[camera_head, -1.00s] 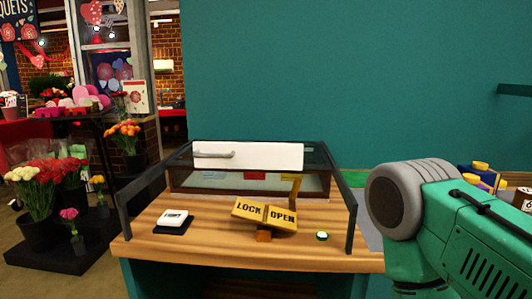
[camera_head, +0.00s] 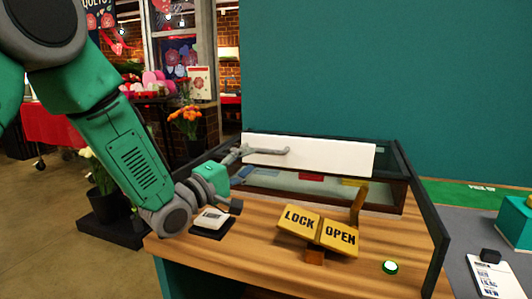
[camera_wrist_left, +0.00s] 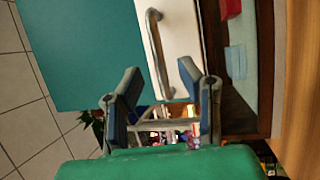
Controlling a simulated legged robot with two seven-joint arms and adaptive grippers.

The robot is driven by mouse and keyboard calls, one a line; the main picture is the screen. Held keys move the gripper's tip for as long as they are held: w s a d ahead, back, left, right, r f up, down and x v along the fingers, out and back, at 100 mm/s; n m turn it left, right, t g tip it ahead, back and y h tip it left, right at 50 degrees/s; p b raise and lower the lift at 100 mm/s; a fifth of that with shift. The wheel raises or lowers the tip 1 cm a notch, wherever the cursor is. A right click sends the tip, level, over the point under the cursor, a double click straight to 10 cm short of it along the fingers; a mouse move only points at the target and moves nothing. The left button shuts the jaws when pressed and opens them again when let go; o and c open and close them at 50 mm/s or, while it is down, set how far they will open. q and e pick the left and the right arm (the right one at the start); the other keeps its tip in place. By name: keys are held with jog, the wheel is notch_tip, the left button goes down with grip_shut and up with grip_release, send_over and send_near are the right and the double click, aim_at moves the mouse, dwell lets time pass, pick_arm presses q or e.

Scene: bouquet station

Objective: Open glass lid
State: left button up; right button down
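The glass lid has a white front panel (camera_head: 335,156) with a grey bar handle (camera_head: 272,151); it sits closed on the low case at the back of the wooden counter. My left gripper (camera_head: 240,178) is just left of the handle, its fingers spread and nothing between them. In the left wrist view the open gripper (camera_wrist_left: 170,78) faces the handle (camera_wrist_left: 157,48). The handle lies beyond the fingertips, roughly within the gap; I cannot tell whether they touch. The yellow LOCK/OPEN sign (camera_head: 318,231) stands in front of the case. My right gripper is out of view.
A small white-topped black block (camera_head: 212,221) lies below my left gripper. Dark frame bars (camera_head: 425,215) edge the counter. A grey surface with a printed card (camera_head: 495,277) lies to the right.

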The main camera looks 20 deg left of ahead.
aim_at(262, 152)
pick_arm(q)
jog(key=x, duration=0.2)
jog(key=a+x, duration=0.1)
jog(key=x, duration=0.2)
jog(key=shift+w+d, duration=0.15)
jog(key=shift+w, duration=0.3)
jog(key=shift+d, duration=0.2)
jog(key=shift+d+r, duration=0.1)
jog(key=shift+c, duration=0.9)
grip_shut()
